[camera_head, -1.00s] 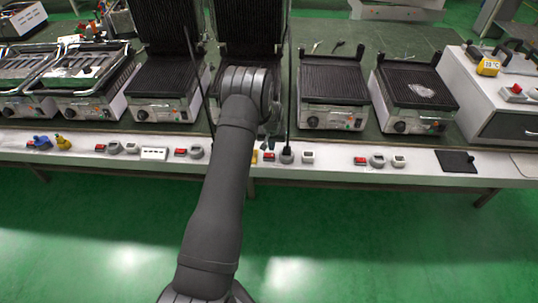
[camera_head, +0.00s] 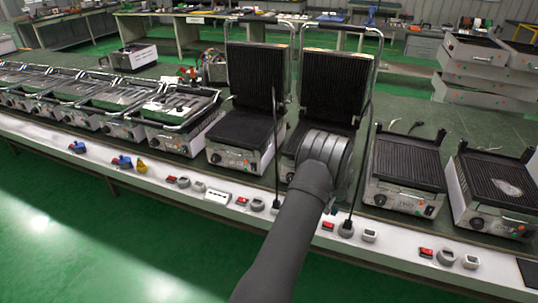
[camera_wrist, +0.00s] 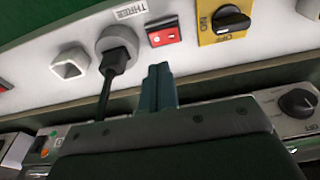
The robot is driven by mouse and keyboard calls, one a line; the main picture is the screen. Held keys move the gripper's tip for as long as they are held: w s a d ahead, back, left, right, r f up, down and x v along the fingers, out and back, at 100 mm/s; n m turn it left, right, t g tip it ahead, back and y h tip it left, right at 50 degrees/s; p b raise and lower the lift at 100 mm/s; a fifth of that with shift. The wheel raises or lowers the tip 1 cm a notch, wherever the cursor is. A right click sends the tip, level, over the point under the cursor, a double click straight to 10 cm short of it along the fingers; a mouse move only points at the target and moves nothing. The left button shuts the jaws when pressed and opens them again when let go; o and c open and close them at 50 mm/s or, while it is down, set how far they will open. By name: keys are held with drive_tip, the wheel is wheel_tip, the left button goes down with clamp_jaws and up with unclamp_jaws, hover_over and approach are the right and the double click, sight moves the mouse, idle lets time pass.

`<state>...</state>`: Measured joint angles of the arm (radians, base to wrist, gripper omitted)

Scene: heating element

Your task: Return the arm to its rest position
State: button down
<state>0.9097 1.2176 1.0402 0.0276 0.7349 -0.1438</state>
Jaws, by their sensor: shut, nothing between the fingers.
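My gripper (camera_wrist: 158,88) shows in the wrist view with its fingers together and nothing between them. It is in front of the white panel, just below a red rocker switch (camera_wrist: 163,34) and to the right of a black plug in a round grey socket (camera_wrist: 118,44). I cannot tell whether it touches anything.
A yellow rotary switch (camera_wrist: 228,20) is right of the red switch. Open and closed grills stand along the bench, including an open one (camera_head: 252,90) to the left and a flat one (camera_head: 405,165) to the right. Black cables hang near my arm. The green floor (camera_head: 60,235) in front is clear.

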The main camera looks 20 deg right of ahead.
sight(331, 224)
wheel_tip(331, 224, down, 6)
drive_tip(key=shift+f, duration=0.1)
drive_tip(key=shift+r, duration=0.2)
idle(0.3)
wheel_tip(331, 224, up, 6)
drive_tip(key=shift+r, duration=0.15)
drive_tip(key=shift+a+f, duration=0.1)
drive_tip(key=shift+f, duration=0.15)
wheel_tip(331, 224, down, 6)
drive_tip(key=shift+r, duration=0.1)
drive_tip(key=shift+t+h, duration=0.7)
drive_tip(key=shift+h, duration=0.2)
drive_tip(key=shift+w+v, duration=0.15)
drive_tip(key=shift+v, duration=0.8)
drive_tip(key=shift+w+v, duration=0.2)
drive_tip(key=shift+v, duration=0.7)
drive_tip(key=shift+w+v, duration=0.15)
drive_tip(key=shift+v, duration=0.8)
drive_tip(key=shift+r, duration=0.1)
